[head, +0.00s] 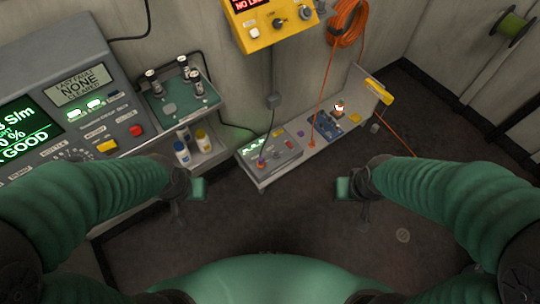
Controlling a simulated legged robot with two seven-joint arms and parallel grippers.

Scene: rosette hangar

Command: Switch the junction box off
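A yellow box (270,24) hangs on the wall at the top centre. It has a red-lit display, partly cut off by the frame edge, a pale button and dark knobs. A grey box (270,153) with a green display and a red button sits on the low shelf. I cannot tell for sure which of these is the junction box, and no switch position is readable. My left gripper (197,188) is left of centre, below the shelf in the picture. My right gripper (343,188) is right of centre. Both are apart from the boxes; their finger openings are unclear.
A large grey console (62,95) with displays stands at the left. Beside it, a green tray (180,103) holds several vials, with bottles (182,153) below. The low shelf (318,140) also carries a blue board (326,126). An orange cable (346,22) hangs on the wall. Floor between my arms is clear.

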